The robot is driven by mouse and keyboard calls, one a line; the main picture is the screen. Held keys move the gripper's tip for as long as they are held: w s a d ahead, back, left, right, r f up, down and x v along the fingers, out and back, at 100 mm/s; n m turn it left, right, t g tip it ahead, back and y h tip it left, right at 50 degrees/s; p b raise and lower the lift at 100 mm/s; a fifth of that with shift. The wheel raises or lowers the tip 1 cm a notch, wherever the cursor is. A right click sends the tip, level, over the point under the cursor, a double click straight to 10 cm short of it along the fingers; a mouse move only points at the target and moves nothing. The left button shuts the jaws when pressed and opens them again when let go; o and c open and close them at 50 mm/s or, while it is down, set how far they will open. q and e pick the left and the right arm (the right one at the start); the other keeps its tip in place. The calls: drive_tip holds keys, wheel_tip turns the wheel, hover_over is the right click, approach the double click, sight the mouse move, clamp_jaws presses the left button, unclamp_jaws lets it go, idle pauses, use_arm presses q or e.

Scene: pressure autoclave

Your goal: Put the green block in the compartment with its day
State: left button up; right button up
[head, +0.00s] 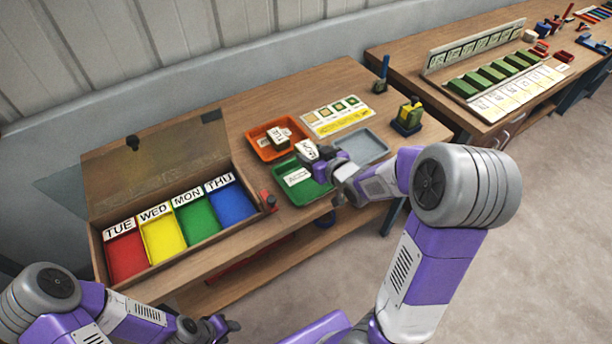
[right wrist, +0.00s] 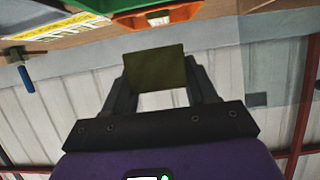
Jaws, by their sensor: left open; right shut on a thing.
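My right gripper (head: 322,156) is shut on a block (head: 307,149) and holds it above the green tray. The block's white top has dark lettering too small to read surely; in the right wrist view the block (right wrist: 156,68) shows a dark olive-green face between the fingers. An open wooden box (head: 97,250) at the left has compartments labelled TUE, WED, MON and THU: red (head: 126,257), yellow (head: 163,238), green (head: 197,221) and blue (head: 232,204). All look empty. My left gripper (head: 226,324) is open and empty at the bottom, in front of the table.
A green tray (head: 318,187) holds a white card. An orange tray (head: 258,142) behind it holds a lettered block (head: 278,140). A grey tray (head: 366,143), a colour card (head: 337,115) and a small stand (head: 407,118) are further right. The box lid (head: 150,165) stands open at the back.

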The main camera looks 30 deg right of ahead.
sight(312, 185)
drive_tip(key=shift+s, duration=0.1)
drive_tip(key=shift+f, duration=0.3)
wheel_tip(312, 185, down, 9)
drive_tip(key=b, duration=0.3)
drive_tip(key=shift+b, duration=0.4)
drive_tip(key=shift+f, duration=0.2)
drive_tip(key=o, duration=1.1)
drive_tip(key=shift+c, duration=0.2)
